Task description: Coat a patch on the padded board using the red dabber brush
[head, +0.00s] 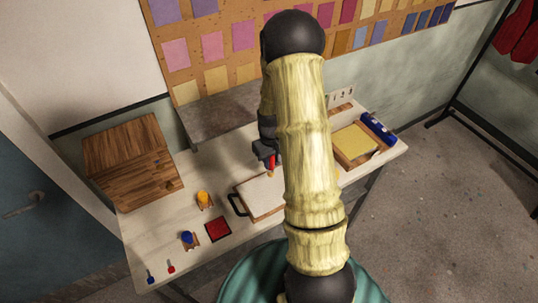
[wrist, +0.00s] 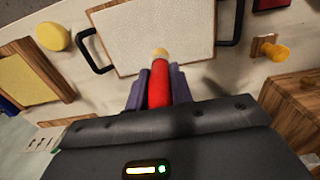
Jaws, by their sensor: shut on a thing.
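The red dabber brush (wrist: 158,90) is held between the dark fingers of my gripper (wrist: 156,78), its pale tan tip pointing away from the gripper. In the head view my gripper (head: 266,152) is by the far edge of the padded board, with the red handle (head: 272,162) just showing below it. The padded board (head: 262,192) has a pale, plain-looking face, a wooden rim and black side handles; my arm hides its right part. In the wrist view the tip overlaps the near edge of the board (wrist: 150,35). I cannot tell whether it touches.
Left of the board are a yellow-topped piece (head: 203,198), a blue-topped piece (head: 188,238) and a red pad (head: 217,229). A wooden box (head: 130,160) stands at the left. A yellow-filled tray (head: 354,142) and a blue roll (head: 378,127) lie at the right.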

